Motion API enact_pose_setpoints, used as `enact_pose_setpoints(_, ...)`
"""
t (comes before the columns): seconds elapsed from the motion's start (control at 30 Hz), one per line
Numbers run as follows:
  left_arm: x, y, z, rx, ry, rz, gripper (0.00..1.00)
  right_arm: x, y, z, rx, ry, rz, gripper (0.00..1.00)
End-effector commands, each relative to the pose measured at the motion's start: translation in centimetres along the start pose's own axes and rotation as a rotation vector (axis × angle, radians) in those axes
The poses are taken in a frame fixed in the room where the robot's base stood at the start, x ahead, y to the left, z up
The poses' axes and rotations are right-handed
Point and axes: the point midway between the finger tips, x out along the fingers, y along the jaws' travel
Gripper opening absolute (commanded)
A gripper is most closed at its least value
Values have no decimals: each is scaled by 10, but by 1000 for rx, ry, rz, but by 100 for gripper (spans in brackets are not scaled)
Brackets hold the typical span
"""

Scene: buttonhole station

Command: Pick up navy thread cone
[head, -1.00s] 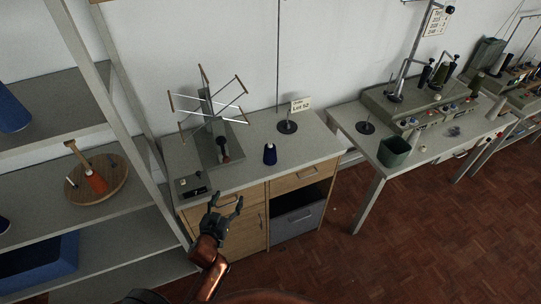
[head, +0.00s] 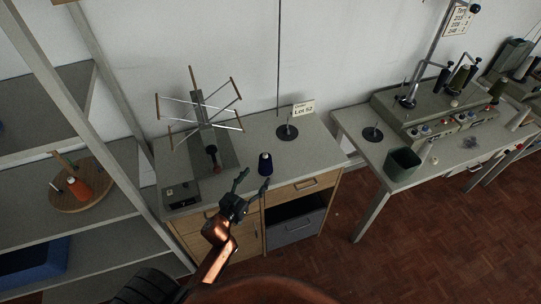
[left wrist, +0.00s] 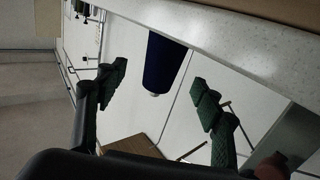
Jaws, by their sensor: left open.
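The navy thread cone (head: 265,164) stands upright on the grey top of the cabinet (head: 312,150), near its front edge. My left gripper (head: 254,181) is open and empty at the cabinet's front edge, just in front of the cone, with its fingers pointing towards it. In the left wrist view the cone (left wrist: 166,62) shows beyond and between the two open fingers (left wrist: 158,82), apart from both. My right gripper is not in view.
A yarn winder (head: 206,122) with thin spread arms stands left of the cone. A spindle stand (head: 287,131) and a "Lot 52" card (head: 303,109) are behind it. A shelf with an orange cone (head: 79,189) is left. A dark green bin (head: 402,164) stands on the right table.

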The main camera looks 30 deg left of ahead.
Motion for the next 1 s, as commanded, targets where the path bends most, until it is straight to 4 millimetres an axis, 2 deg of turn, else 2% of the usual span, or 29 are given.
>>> enact_pose_setpoints(0.2, 11, -5, 0, 0, 1, -11, 61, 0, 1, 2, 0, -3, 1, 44)
enact_pose_setpoints(0.4, 29, -10, 1, 0, 0, -19, 61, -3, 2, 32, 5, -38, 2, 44)
enact_pose_setpoints(0.5, 44, -11, 2, -1, 1, -20, 61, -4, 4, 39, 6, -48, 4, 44)
enact_pose_setpoints(0.7, 68, -11, 3, -1, 0, -18, 61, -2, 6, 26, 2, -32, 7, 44)
enact_pose_setpoints(0.83, 72, -10, 3, 0, -1, -17, 61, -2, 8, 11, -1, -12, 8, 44)
enact_pose_setpoints(1.0, 72, -10, 3, 0, -1, -15, 60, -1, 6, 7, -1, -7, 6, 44)
